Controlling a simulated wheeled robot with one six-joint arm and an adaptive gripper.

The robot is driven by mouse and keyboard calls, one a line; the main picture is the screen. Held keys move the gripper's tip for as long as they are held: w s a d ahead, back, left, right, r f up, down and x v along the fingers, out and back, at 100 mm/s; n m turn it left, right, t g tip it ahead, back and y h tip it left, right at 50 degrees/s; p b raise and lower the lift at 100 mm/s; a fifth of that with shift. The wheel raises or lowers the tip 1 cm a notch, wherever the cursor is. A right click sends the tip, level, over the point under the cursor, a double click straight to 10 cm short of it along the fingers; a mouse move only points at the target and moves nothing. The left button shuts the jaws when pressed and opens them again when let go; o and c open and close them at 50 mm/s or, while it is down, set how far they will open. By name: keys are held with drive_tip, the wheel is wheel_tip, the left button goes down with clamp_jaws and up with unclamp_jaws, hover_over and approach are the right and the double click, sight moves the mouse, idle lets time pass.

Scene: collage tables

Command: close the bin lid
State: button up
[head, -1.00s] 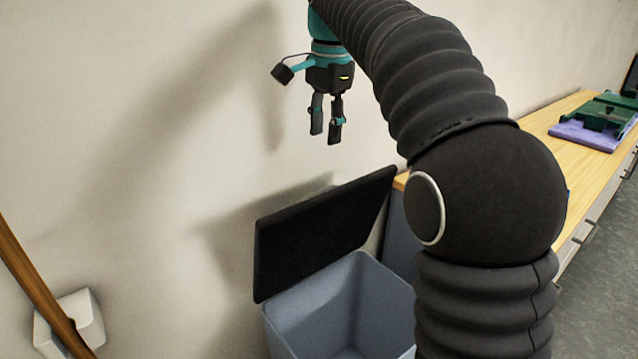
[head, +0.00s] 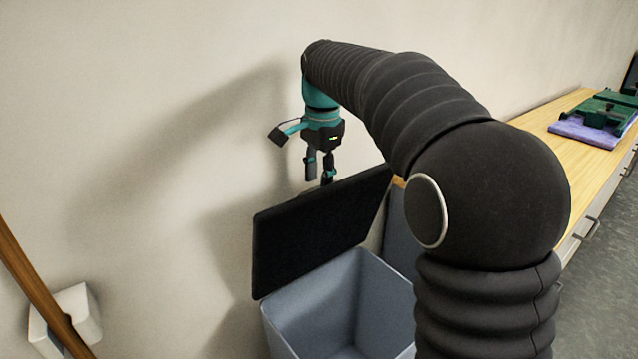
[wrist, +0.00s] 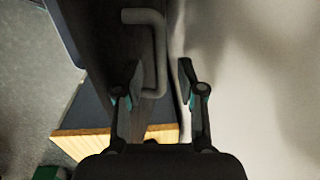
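The bin (head: 335,300) is blue-grey and stands open near the wall. Its black lid (head: 322,230) is raised and leans back toward the wall. In the wrist view the lid (wrist: 98,35) is a dark band seen from above, with a bent grey bar (wrist: 158,45) like a handle beside it. My gripper (head: 319,181) points down at the lid's upper edge, with a fingertip partly hidden behind it. In the wrist view my gripper (wrist: 160,68) is open, its left finger near the bar and its right finger on the wall side. I cannot tell whether it touches the lid.
The pale wall (head: 150,130) is close behind the lid. A wooden counter (head: 560,130) with a green object (head: 603,110) on a purple block (head: 590,134) stands at the right. A white box (head: 72,315) and a brown pole (head: 35,285) are at lower left.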

drive_tip(key=shift+f, duration=0.7)
clamp_jaws()
